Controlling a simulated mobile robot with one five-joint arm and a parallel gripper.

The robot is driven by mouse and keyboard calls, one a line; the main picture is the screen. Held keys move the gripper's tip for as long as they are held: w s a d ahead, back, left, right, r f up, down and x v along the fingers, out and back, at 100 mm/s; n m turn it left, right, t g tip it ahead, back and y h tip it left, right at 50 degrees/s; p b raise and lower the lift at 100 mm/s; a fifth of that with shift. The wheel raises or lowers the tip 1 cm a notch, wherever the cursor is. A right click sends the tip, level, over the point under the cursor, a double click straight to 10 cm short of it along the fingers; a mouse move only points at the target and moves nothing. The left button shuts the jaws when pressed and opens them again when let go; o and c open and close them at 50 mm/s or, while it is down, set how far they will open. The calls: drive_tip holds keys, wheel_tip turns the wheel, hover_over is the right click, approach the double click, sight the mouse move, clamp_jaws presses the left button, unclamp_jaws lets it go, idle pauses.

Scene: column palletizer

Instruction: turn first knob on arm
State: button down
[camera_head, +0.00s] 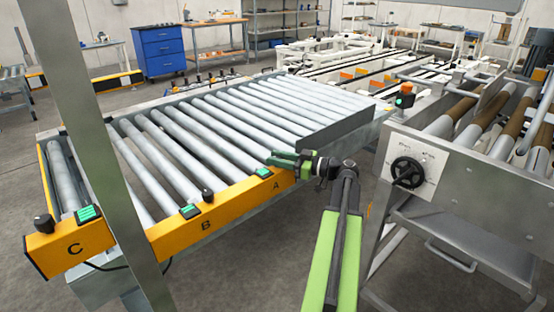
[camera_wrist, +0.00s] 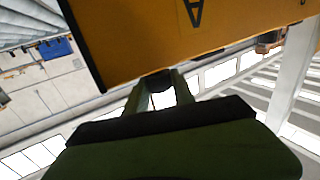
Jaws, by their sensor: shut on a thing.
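My gripper (camera_head: 292,161) is at the end of the orange panel (camera_head: 225,217) beside the letter A. In the head view it covers the knob there. In the wrist view my green fingers (camera_wrist: 158,93) are shut on a small black knob (camera_wrist: 157,80) at the edge of the orange panel (camera_wrist: 160,35) marked A. The knob's pointer and its angle cannot be made out. A black knob by B (camera_head: 207,194) and another by C (camera_head: 44,223) stand apart from my gripper.
A roller conveyor (camera_head: 215,110) lies behind the panel. Green buttons (camera_head: 190,211) sit on the orange panels. A grey post (camera_head: 95,150) crosses the left of the head view.

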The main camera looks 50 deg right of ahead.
drive_tip(key=c, duration=1.1)
unclamp_jaws()
drive_tip(key=shift+o, duration=0.2)
